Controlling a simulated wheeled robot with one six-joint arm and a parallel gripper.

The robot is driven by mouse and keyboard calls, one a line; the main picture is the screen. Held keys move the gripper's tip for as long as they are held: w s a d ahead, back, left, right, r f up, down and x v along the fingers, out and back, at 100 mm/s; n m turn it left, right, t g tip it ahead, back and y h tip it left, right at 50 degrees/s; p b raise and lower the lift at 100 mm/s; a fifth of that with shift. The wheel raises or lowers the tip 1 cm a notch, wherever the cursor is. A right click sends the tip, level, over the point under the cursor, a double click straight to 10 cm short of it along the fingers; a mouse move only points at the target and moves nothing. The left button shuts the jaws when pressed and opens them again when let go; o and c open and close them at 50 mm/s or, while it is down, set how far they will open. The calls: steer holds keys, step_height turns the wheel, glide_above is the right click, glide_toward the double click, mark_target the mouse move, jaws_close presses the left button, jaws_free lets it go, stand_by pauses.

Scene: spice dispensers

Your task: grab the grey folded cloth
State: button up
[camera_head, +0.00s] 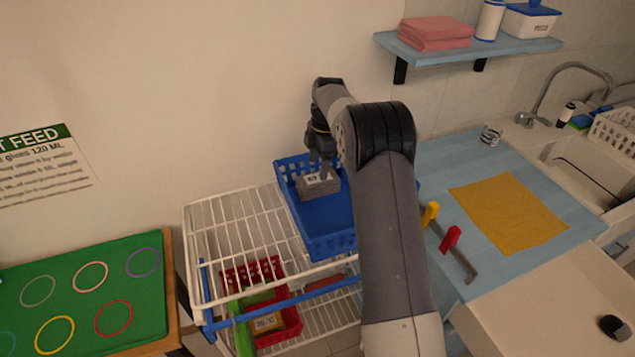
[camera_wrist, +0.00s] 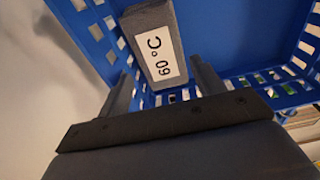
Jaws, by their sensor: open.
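The grey folded cloth (camera_head: 320,190) lies in a blue basket (camera_head: 328,243), near its back end. In the wrist view the cloth (camera_wrist: 150,20) is a grey block with a white label reading "60°C". My gripper (camera_head: 321,165) is at the cloth from above, in the back part of the basket. In the wrist view my gripper (camera_wrist: 163,68) is open, with one finger on each side of the cloth's near end. Whether the fingers touch the cloth cannot be told. My arm hides part of the basket's right side in the head view.
The basket stands on a white wire rack (camera_head: 235,232), with a red basket (camera_head: 287,329) on a lower shelf. A green board (camera_head: 80,300) is at left. A blue counter with a yellow cloth (camera_head: 508,211) is at right. A wall shelf (camera_head: 490,50) holds pink folded cloths (camera_head: 436,33).

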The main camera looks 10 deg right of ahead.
mark_target(318, 184)
steer(key=shift+f+p, duration=0.9)
steer(key=shift+f, duration=1.8)
steer(key=c, duration=0.7)
